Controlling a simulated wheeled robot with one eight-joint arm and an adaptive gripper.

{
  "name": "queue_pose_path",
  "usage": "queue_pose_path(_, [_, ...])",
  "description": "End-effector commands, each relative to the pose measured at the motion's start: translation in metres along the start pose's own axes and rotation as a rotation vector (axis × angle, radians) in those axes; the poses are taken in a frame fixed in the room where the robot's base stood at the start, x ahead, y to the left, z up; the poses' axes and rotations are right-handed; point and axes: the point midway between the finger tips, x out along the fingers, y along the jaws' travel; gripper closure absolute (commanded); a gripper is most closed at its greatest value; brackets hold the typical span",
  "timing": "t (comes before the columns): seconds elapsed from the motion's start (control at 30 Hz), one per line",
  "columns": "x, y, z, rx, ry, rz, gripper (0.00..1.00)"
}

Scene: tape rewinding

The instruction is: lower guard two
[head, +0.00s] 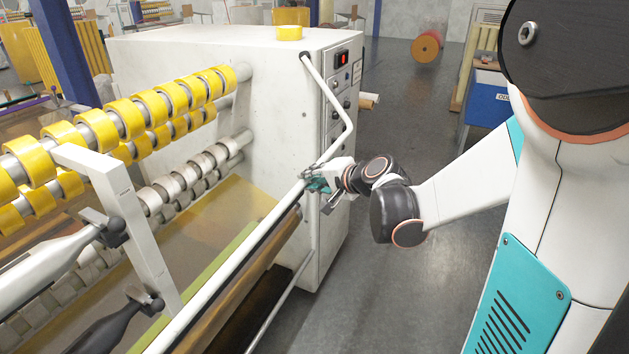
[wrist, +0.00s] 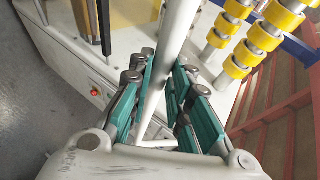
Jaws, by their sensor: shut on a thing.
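The guard (head: 243,250) is a white tubular frame on the front of the rewinding machine. Its side arm bends down from a pivot high on the machine's end, and its long front bar runs toward the lower left. My gripper (head: 317,181) is shut on the guard tube near the bend at the right end of the front bar. In the wrist view the teal-padded fingers of my gripper (wrist: 160,80) lie on either side of the white guard tube (wrist: 179,30). Which number this guard bears cannot be read.
The white machine cabinet (head: 200,90) carries a control panel with a red switch (head: 342,58). Yellow tape rolls (head: 125,115) sit on shafts behind the guard. A blue cabinet (head: 487,98) stands beyond my arm. Grey floor (head: 390,290) is clear.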

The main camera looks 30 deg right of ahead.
Motion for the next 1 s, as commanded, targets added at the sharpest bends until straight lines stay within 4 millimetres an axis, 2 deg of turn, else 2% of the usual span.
queue_pose_path(0.03, [0.013, 0.011, 0.006, 0.01, -0.003, -0.025, 1.0])
queue_pose_path(0.07, [0.017, 0.012, 0.008, 0.017, -0.003, -0.042, 1.0])
queue_pose_path(0.33, [0.056, 0.016, 0.025, 0.073, -0.005, -0.178, 1.0])
queue_pose_path(0.5, [0.073, 0.015, 0.032, 0.069, -0.005, -0.173, 1.0])
queue_pose_path(0.7, [0.085, 0.014, 0.037, 0.067, -0.004, -0.171, 1.0])
queue_pose_path(1.0, [0.089, 0.013, 0.04, 0.066, -0.007, -0.168, 1.0])
